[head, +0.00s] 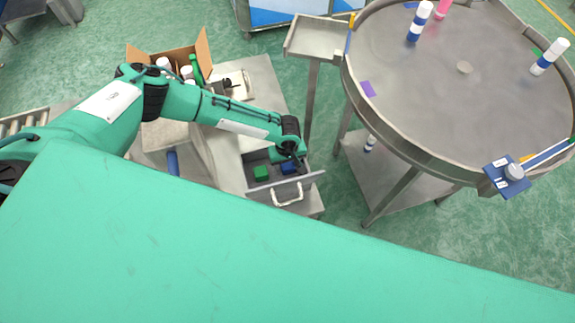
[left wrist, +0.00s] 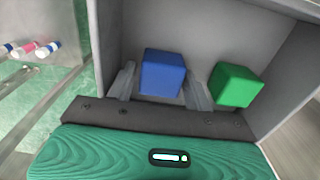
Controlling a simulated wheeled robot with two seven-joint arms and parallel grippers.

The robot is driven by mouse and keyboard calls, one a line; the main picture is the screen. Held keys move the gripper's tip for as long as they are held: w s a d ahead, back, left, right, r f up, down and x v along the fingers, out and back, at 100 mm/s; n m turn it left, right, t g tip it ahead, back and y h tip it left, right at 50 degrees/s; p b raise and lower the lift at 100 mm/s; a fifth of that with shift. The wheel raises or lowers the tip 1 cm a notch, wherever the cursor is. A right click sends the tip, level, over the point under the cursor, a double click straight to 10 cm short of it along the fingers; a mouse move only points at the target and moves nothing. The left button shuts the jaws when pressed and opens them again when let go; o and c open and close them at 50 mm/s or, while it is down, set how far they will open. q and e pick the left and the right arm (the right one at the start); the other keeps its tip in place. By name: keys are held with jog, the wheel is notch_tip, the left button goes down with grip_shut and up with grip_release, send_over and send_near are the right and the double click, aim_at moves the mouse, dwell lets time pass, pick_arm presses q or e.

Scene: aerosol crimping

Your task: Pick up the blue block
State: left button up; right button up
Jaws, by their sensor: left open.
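The blue block (left wrist: 162,73) lies in the open grey drawer, and it also shows in the head view (head: 288,168). My left gripper (left wrist: 164,84) is open and points down into the drawer. Its two fingers stand on either side of the blue block in the left wrist view; I cannot tell whether they touch it. The gripper also shows over the drawer in the head view (head: 297,166). A green block (left wrist: 236,85) lies beside the blue one, outside the fingers, and shows in the head view too (head: 261,173). My right gripper is out of view.
The drawer (head: 306,181) has raised walls close around the gripper and a pale handle (head: 287,196) at its front. A round metal table (head: 430,85) with several cans stands to the right. An open cardboard box (head: 203,54) stands behind my left arm.

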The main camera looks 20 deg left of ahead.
pick_arm(q)
jog(key=c, duration=0.7)
jog(key=shift+c, duration=0.2)
jog(key=shift+r, duration=0.15)
